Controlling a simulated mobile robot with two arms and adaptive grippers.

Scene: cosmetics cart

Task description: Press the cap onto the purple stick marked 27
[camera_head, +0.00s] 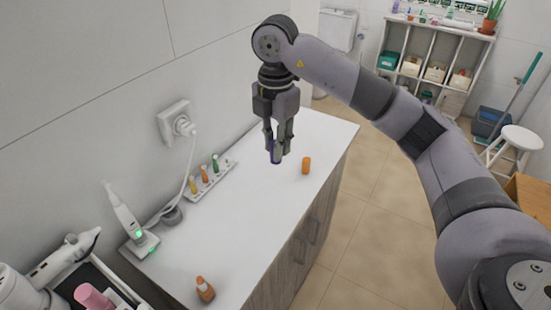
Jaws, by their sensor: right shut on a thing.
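My right gripper (276,138) hangs fingers-down above the white counter (265,215). It is shut on a small purple item (276,155), probably the purple stick, whose lower end shows between and below the fingertips. The fingers hide much of it, and no number can be read. Whether it touches the counter is not clear. An orange cylinder (306,165) stands on the counter just right of the gripper. I cannot make out a separate cap for the purple stick.
A pale tray (213,180) with several small coloured sticks lies along the wall. An electric toothbrush (124,212) on its charger, a plugged cable (190,158) and an orange-brown bottle (204,289) are nearer. A dark-edged bin (115,278) is at lower left. The counter's middle is clear.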

